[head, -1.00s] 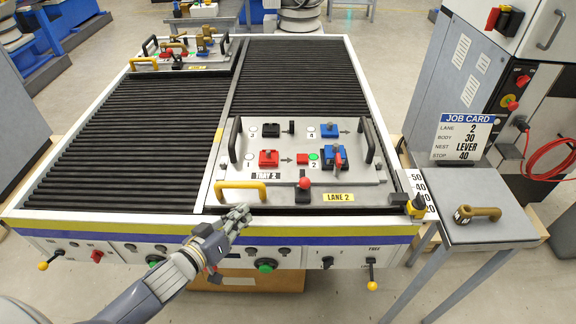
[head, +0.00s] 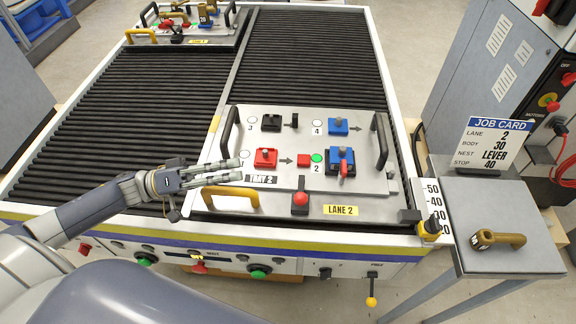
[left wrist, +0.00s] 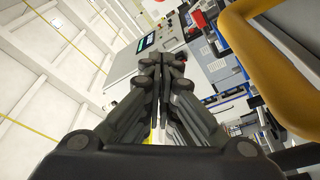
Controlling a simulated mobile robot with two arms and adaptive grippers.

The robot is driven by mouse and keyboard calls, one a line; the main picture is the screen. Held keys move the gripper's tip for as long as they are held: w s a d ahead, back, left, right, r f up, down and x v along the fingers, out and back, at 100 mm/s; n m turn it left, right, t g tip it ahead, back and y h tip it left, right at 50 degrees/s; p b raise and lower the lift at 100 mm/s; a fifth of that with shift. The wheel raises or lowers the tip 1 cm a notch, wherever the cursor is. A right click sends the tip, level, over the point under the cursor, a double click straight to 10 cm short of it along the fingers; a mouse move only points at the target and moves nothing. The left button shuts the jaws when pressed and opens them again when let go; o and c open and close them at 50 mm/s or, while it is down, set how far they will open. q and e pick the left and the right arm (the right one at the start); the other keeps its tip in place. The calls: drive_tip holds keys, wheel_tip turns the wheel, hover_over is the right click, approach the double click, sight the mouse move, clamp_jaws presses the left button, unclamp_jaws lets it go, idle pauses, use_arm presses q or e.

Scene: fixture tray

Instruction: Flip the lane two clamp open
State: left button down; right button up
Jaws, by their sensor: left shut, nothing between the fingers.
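The lane two tray (head: 262,118) is a grey plate on the black rollers, with a "LANE 2" label (head: 341,210) at its front edge. A clamp with a red knob (head: 300,198) stands upright at the front middle, left of the label. A yellow handle (head: 232,190) is at the tray's front left; a yellow bar, probably this handle, fills the right of the left wrist view (left wrist: 265,60). My left gripper (head: 238,168) is shut and empty over the tray's left edge, just behind the yellow handle and left of the clamp. Its closed fingers show in the left wrist view (left wrist: 162,62).
Red block (head: 265,158), black block (head: 271,123) and blue blocks (head: 338,123) sit on the plate. Black handles (head: 382,140) rise at its sides. A job card (head: 492,142) and a brown elbow part (head: 497,239) are on the right side table.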

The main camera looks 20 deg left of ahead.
use_arm(q)
drive_tip(key=shift+s+r, duration=0.1)
drive_tip(key=shift+s, duration=0.15)
drive_tip(key=shift+s+r, duration=0.1)
drive_tip(key=shift+s, duration=0.1)
drive_tip(key=shift+w+d, duration=0.2)
drive_tip(key=shift+d, duration=0.1)
use_arm(e)
drive_tip(key=s, duration=0.5)
use_arm(q)
drive_tip(key=w+d+p, duration=0.2)
drive_tip(key=d+p, duration=0.3)
drive_tip(key=d, duration=0.5)
drive_tip(key=shift+d+f, duration=0.4)
drive_tip(key=shift+f, duration=0.05)
use_arm(e)
drive_tip(key=r, duration=0.2)
drive_tip(key=w+r, duration=0.1)
drive_tip(key=r, duration=0.1)
drive_tip(key=shift+w+d+r, duration=0.1)
drive_tip(key=shift+w+r, duration=0.1)
drive_tip(key=shift+r, duration=0.15)
drive_tip(key=shift+w, duration=0.15)
use_arm(q)
drive_tip(key=shift+s+f, duration=0.1)
use_arm(e)
drive_tip(key=shift+f, duration=0.1)
